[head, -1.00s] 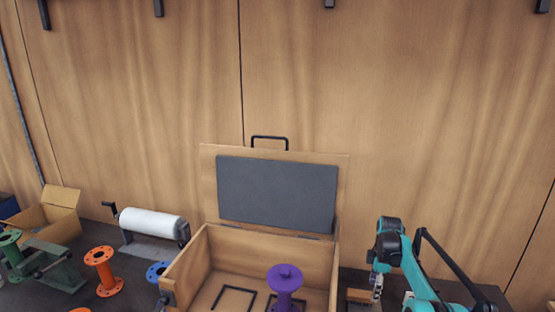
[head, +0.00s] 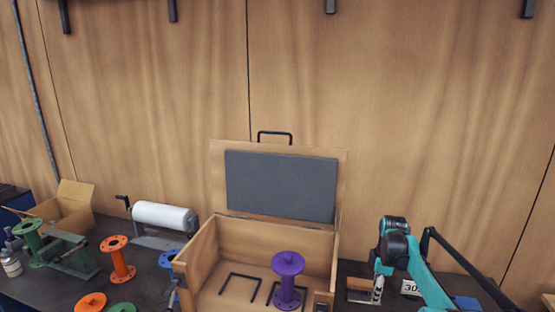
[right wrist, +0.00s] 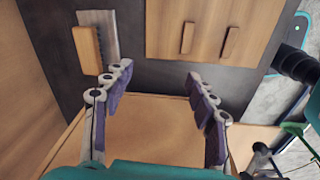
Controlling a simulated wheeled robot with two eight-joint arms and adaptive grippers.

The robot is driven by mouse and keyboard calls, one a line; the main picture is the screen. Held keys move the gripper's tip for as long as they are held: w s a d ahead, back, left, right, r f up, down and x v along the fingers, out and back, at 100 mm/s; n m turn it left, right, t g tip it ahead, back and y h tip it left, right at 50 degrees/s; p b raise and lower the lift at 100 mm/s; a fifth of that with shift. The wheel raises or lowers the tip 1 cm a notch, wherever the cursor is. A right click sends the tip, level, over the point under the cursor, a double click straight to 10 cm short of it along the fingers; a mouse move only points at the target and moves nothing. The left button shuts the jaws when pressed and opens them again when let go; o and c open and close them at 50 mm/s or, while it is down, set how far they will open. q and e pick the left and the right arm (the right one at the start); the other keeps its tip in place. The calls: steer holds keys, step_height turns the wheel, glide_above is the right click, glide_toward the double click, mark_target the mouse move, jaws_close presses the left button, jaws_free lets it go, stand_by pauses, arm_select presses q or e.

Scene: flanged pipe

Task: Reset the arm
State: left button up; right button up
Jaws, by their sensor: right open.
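My right gripper (head: 378,290) is to the right of the open wooden box (head: 208,257). In the right wrist view its two purple-padded fingers (right wrist: 158,72) are spread apart with nothing between them. A pale wooden surface lies below the fingers there. A purple flanged pipe (head: 288,265) stands upright inside the box, apart from my right gripper. My left gripper cannot be made out in the head view.
The box lid (head: 281,187) stands open at the back. Orange pipe (head: 118,258), green pipe (head: 30,240) and a white roll (head: 163,216) stand to the left. In the right wrist view a wooden-handled brush (right wrist: 88,50) and a wooden panel with two handles (right wrist: 207,15) lie ahead.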

steer(key=s+a+r+m+t+b, duration=0.1)
steer(key=s+a+r+m+b, duration=0.2)
steer(key=s, duration=0.4)
steer(key=s+a+r+m+t+b, duration=0.1)
steer(key=s+a+r+m+t, duration=0.2)
steer(key=s+a, duration=0.4)
steer(key=s+a+f+m+t+b, duration=0.1)
steer(key=s+a+f+m, duration=0.1)
steer(key=s, duration=0.7)
steer(key=s+a+f+m+t+b, duration=0.1)
steer(key=s+a+f+m+b, duration=0.1)
steer(key=s+f+m, duration=0.3)
steer(key=s+f, duration=0.1)
steer(key=s, duration=0.3)
steer(key=shift+s+a+f+b, duration=0.2)
steer(key=shift+s+b, duration=0.1)
steer(key=shift+s, duration=0.1)
steer(key=shift+o, duration=0.6)
